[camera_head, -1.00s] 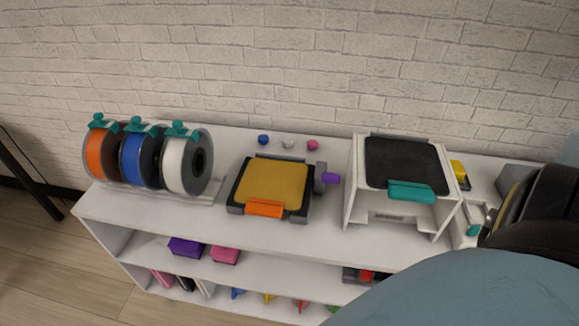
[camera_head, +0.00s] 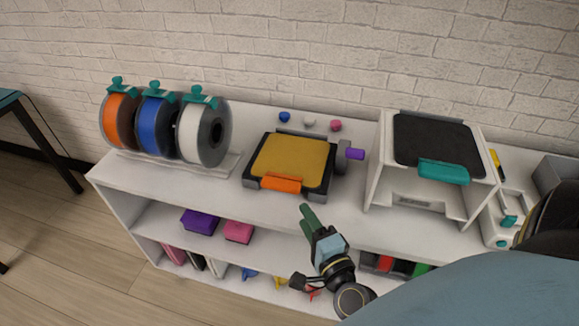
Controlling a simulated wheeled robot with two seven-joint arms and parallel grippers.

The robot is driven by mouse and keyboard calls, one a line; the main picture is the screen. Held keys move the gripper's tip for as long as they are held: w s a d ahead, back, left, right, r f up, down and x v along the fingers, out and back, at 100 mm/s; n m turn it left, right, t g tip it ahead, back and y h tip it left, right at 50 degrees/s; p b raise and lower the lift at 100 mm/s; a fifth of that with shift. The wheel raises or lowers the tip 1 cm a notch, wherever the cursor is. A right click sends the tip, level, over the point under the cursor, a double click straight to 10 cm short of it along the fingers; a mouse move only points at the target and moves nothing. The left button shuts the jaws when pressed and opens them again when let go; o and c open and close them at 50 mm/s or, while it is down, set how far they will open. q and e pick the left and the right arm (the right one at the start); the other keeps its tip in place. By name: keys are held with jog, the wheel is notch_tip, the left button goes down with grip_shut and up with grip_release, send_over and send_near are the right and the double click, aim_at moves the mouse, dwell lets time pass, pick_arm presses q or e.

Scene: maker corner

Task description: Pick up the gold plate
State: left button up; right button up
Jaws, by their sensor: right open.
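The gold plate (camera_head: 291,160) lies flat in a dark frame on the white shelf top, with an orange tab (camera_head: 281,184) at its front edge. My right gripper (camera_head: 308,213) is just in front of the shelf, below and slightly right of the orange tab. Its green fingers point up toward the plate and are apart from it. The gripper is open and empty. My left gripper is not in view.
Orange, blue and white spools (camera_head: 201,137) stand on a rack at the left. A white machine (camera_head: 388,180) with a black top and teal tab stands right of the plate. A purple knob (camera_head: 355,154) juts out beside the plate. Small coloured balls lie behind it.

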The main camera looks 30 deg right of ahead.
aim_at(286, 180)
jog(key=shift+m+h, duration=0.3)
jog(key=shift+m, duration=0.1)
jog(key=x, duration=0.7)
jog(key=shift+w+d, duration=0.2)
jog(key=shift+d, duration=0.15)
jog(key=shift+a+x, duration=0.15)
jog(key=shift+x, duration=1.3)
jog(key=shift+a+x, duration=0.15)
jog(key=shift+x, duration=1.35)
jog(key=shift+f, duration=0.1)
jog(key=shift+c, duration=0.2)
grip_shut()
